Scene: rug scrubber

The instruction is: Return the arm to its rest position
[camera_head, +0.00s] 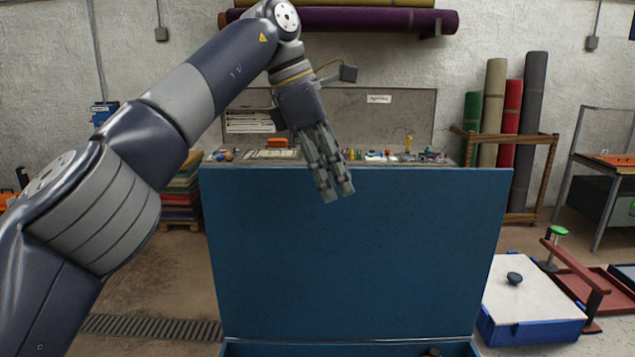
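My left arm comes in from the left and reaches up and across the upper middle of the view. My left gripper (337,194) hangs from it, fingers pointing down and slightly right. The two fingers lie close together at the tips, with nothing visible between them. It shows in front of the upper part of a large upright blue panel (360,255) and looks apart from it. My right arm and gripper are not in view.
A blue base (340,348) lies below the panel. Behind stands a cluttered workbench (228,163). At right are a white-topped blue box (525,300) with a dark knob, a red frame (575,265), and a wooden rack (545,180) of rolled rugs.

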